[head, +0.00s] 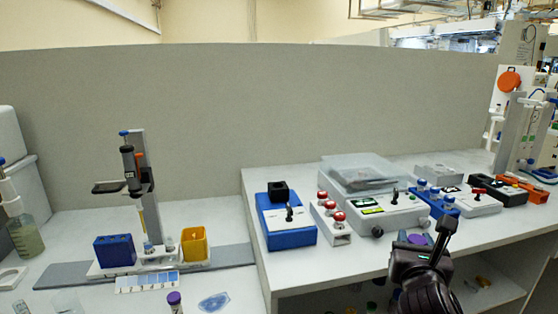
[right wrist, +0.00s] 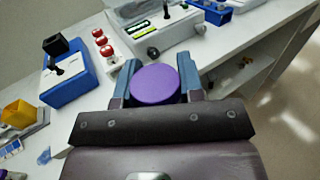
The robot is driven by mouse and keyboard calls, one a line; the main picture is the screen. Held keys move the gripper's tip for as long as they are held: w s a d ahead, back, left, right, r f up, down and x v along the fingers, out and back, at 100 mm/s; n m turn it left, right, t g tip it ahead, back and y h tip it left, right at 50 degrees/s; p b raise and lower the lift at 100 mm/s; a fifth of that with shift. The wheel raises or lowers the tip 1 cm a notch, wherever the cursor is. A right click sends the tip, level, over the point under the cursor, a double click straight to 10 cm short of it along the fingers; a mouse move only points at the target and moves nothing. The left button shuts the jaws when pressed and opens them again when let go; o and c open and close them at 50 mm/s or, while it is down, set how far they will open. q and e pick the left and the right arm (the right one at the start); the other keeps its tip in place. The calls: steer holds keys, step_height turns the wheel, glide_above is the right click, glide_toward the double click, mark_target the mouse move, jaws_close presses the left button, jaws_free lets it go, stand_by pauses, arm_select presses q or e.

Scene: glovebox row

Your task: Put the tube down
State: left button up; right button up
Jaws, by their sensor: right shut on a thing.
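My right gripper (head: 426,243) is in front of the right-hand bench's front edge, shut on a tube with a purple cap (head: 416,239). In the right wrist view the round purple cap (right wrist: 155,84) sits between the two blue-grey fingers of the gripper (right wrist: 157,78). The tube's body is hidden below the cap and behind the gripper. Another purple-capped tube (head: 174,302) stands at the lower left of the head view, cut off by the frame's edge. My left gripper is not in view.
The raised bench holds a blue device (head: 287,232), a rack with red-capped vials (head: 331,220), a grey instrument (head: 380,208) and a blue rack (head: 434,201). At left stand a dispenser stand (head: 141,165), a blue box (head: 115,252) and a yellow container (head: 194,245). The raised bench's front strip is clear.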

steer(key=s+a+f+n+y+p, duration=0.2)
steer(key=s+a+f+y, duration=0.3)
steer(key=s+f, duration=0.5)
steer(key=shift+s+a+n+t, duration=0.2)
steer(key=shift+s+n+t, duration=0.2)
steer(key=shift+s+n, duration=0.5)
steer(key=shift+s+a, duration=0.1)
steer(key=shift+s, duration=0.05)
